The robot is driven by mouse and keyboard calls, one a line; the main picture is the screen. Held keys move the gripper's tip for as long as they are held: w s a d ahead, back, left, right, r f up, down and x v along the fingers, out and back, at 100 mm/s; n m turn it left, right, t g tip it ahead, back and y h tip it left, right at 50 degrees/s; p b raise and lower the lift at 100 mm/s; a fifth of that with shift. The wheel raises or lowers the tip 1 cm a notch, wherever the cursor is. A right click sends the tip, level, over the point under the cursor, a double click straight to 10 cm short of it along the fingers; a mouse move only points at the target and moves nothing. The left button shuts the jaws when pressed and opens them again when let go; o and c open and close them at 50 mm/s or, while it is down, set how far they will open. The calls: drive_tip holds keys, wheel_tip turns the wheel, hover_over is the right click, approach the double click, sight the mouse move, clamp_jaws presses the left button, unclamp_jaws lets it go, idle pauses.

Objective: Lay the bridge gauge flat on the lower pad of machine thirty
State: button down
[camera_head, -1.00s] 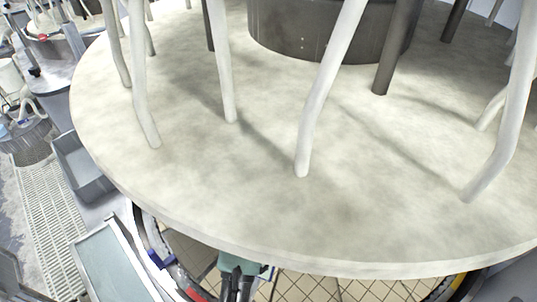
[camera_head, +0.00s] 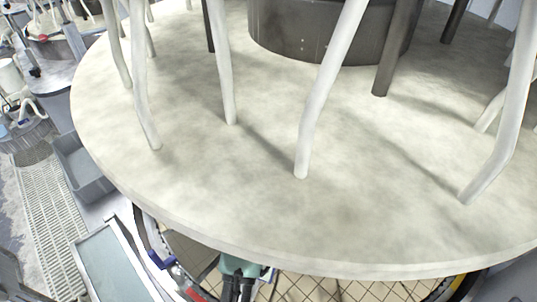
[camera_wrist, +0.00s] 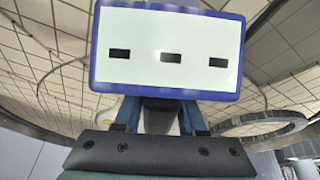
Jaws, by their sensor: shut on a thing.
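The bridge gauge (camera_wrist: 166,78), a white plate with a blue rim and three dark slots, fills the upper middle of the wrist view. My gripper (camera_wrist: 160,112) is shut on it at its near edge; the grip itself is partly hidden behind the plate. In the head view, the teal end of my arm (camera_head: 240,266) reaches in under the upper platen's front edge, and the gauge cannot be made out clearly there. The tan, grid-lined lower pad (camera_head: 305,287) shows below that edge. Most of the pad is hidden by the platen. I cannot tell whether the gauge touches the pad.
The large pale upper platen (camera_head: 270,215) with several hoses covers most of the head view. A blue-handled fitting (camera_head: 160,260) is at the rim left of my arm. A grey bin (camera_head: 80,168) and a pale-topped tray (camera_head: 112,262) stand left. A ring (camera_wrist: 262,124) shows at right in the wrist view.

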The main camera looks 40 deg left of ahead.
idle(0.4)
drive_tip(key=shift+c, duration=2.1)
unclamp_jaws()
drive_tip(key=shift+f, duration=0.1)
